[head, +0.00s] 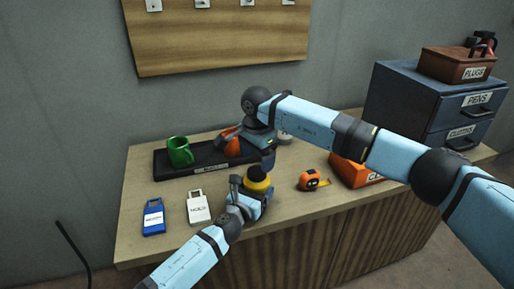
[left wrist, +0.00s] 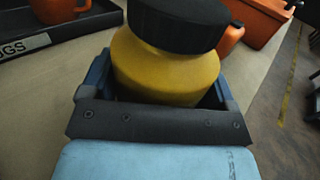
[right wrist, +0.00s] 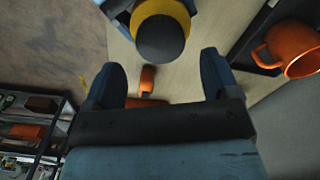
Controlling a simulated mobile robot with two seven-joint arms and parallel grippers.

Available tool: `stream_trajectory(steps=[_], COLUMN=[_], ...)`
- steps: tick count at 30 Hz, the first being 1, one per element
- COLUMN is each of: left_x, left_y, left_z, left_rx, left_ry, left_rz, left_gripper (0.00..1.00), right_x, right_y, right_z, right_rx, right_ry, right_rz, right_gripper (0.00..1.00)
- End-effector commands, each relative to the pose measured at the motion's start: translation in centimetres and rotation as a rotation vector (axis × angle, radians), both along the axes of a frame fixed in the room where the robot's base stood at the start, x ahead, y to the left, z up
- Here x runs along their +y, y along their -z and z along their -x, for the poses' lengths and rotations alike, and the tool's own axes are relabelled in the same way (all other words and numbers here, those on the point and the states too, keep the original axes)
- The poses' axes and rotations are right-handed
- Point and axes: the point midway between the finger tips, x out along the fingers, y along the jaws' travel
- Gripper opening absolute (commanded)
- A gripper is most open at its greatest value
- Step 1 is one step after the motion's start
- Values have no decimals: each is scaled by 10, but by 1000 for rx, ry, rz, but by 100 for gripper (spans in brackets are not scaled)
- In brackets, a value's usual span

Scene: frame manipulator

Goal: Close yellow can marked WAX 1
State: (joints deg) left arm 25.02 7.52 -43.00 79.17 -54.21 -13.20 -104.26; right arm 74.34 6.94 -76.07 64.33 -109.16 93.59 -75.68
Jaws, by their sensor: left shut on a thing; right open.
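The yellow can (head: 258,187) stands on the wooden table near its front edge. It has a black lid on top, which shows in the left wrist view (left wrist: 178,22); I cannot tell whether the lid is tight. My left gripper (head: 255,195) is shut around the can's yellow body (left wrist: 165,70). My right gripper (right wrist: 163,75) is open and empty, above the can and pointing down toward it. In the right wrist view the black lid (right wrist: 160,38) lies just beyond the fingertips, apart from them. The can's WAX 1 marking is not visible.
A black tray (head: 190,168) behind holds a green mug (head: 180,151) and an orange mug (right wrist: 290,50). A blue tag (head: 153,217) and white tag (head: 198,207) lie left. An orange tape measure (head: 313,180), an orange box (head: 350,173) and blue drawers (head: 415,105) are right.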

Motion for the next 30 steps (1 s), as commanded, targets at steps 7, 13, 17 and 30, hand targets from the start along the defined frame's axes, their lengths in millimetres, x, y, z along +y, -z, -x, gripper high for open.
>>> stream_trajectory(steps=[7, 13, 17, 30], left_x=[0, 0, 0, 0], left_y=[0, 0, 0, 0], left_z=[0, 0, 0, 0], left_rx=[0, 0, 0, 0], left_ry=[-1, -1, -1, -1], left_rz=[-1, -1, -1, -1], left_gripper=[15, 15, 15, 15], right_x=[0, 0, 0, 0], right_y=[35, 45, 45, 45], right_z=[0, 0, 0, 0], right_rx=[0, -1, -1, -1], right_ry=[1, 1, 1, 1], right_rz=[0, -1, -1, 0], right_gripper=[81, 81, 81, 30])
